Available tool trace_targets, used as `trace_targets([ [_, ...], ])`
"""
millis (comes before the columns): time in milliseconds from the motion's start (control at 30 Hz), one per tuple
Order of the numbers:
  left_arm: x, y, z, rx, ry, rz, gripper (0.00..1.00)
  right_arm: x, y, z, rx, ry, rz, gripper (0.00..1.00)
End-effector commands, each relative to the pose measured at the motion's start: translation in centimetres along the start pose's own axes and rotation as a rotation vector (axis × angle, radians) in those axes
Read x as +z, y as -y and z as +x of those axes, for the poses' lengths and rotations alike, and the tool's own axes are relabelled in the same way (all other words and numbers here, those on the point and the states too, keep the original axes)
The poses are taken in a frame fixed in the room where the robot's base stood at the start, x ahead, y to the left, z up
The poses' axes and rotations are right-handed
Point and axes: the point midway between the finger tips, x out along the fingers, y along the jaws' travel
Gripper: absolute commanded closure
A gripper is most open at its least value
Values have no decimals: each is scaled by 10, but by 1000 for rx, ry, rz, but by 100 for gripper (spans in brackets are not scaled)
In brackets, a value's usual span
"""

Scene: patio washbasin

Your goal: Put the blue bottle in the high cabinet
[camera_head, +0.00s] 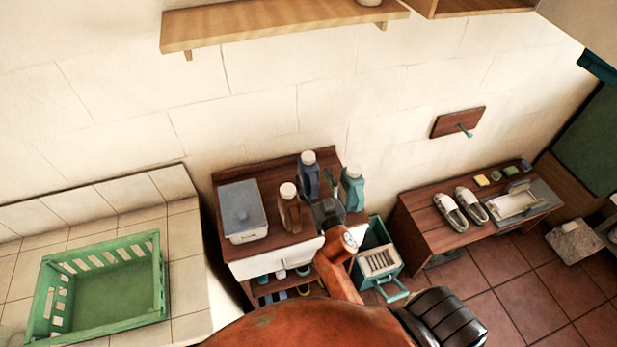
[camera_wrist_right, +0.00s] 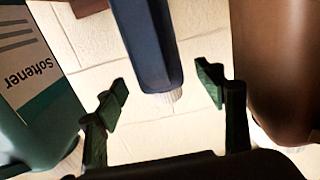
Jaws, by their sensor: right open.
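The blue bottle (camera_head: 309,178), with a white cap, stands upright at the back of a small wooden cabinet top. My right gripper (camera_head: 330,190) is open just in front of it. In the right wrist view the blue bottle (camera_wrist_right: 147,45) shows upside down, with the open fingers (camera_wrist_right: 163,96) to either side of its line and nothing clearly gripped. Contact cannot be told. A wooden cabinet (camera_head: 470,7) high on the wall shows only its lower edge at the top right; its inside is mostly hidden. My left gripper is not in view.
A brown bottle (camera_head: 290,212) and a teal softener bottle (camera_head: 354,188) stand close on either side. A lidded blue-grey box (camera_head: 241,208) sits left on the cabinet top. A wall shelf (camera_head: 280,22) is above. A green crate (camera_head: 105,285) lies on the tiled counter.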

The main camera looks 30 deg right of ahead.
Motion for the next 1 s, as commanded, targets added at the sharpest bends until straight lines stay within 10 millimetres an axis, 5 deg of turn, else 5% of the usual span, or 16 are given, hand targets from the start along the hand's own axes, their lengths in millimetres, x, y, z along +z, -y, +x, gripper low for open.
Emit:
trace_targets([
  [167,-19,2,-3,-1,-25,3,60,-2,0,22,0,-2,-1,36],
  [400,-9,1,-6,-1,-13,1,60,-2,0,54,0,-1,-1,36],
  [700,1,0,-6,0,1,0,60,-1,0,58,1,0,0,36],
  [1000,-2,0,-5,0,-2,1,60,-1,0,58,1,0,0,57],
])
